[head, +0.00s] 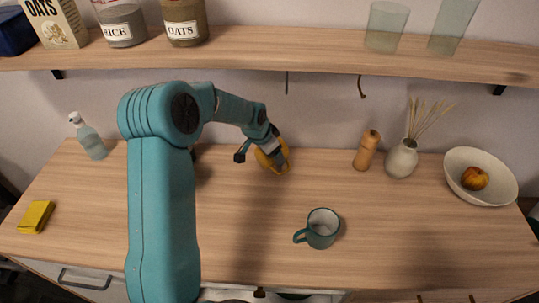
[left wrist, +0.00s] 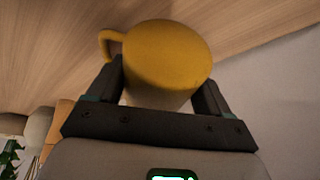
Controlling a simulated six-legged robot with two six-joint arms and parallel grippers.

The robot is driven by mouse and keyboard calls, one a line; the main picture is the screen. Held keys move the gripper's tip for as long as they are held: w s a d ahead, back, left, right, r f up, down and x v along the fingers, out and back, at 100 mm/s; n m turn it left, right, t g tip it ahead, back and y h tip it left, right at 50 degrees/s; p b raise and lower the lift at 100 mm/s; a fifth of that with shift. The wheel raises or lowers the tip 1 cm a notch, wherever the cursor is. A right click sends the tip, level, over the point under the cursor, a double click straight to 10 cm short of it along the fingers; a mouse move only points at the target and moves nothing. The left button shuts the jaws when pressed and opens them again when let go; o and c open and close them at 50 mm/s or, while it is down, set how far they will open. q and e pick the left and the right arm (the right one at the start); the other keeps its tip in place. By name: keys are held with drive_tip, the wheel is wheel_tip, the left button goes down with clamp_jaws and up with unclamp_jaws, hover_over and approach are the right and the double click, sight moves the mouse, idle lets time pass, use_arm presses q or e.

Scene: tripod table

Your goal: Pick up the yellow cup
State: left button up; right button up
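The yellow cup (head: 280,155) is at the back of the worktop, near the wall, partly hidden by my left gripper (head: 259,147) in the head view. In the left wrist view the yellow cup (left wrist: 168,52) is close ahead, its handle at the upper left. My left gripper's fingers (left wrist: 162,82) are spread wide, one on each side of the cup's near part. I see no clear grip, and whether either finger touches the cup is hard to tell. My right gripper is in neither view.
A green mug (head: 321,228) stands at front centre. A wooden mill (head: 367,150), a white vase (head: 401,160) and a bowl (head: 507,187) are to the right. A spray bottle (head: 91,142) and yellow sponge (head: 36,217) are left. A shelf (head: 270,48) overhangs the back.

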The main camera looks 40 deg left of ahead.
use_arm(q)
drive_tip(key=shift+w, duration=0.1)
drive_tip(key=c, duration=0.4)
drive_tip(key=shift+s+d+r+b, duration=0.25)
drive_tip(key=shift+s+r+b, duration=0.05)
drive_tip(key=shift+b, duration=0.1)
wheel_tip(320, 180, up, 6)
drive_tip(key=shift+r, duration=0.25)
drive_tip(key=s+d+b, duration=0.1)
drive_tip(key=s+d, duration=0.3)
drive_tip(key=s, duration=0.1)
drive_tip(key=s+d+b, duration=0.2)
drive_tip(key=s+d, duration=0.2)
drive_tip(key=s+d+b, duration=0.2)
drive_tip(key=s+d, duration=0.2)
drive_tip(key=s, duration=0.1)
drive_tip(key=shift+s+d, duration=0.2)
drive_tip(key=shift+s, duration=0.15)
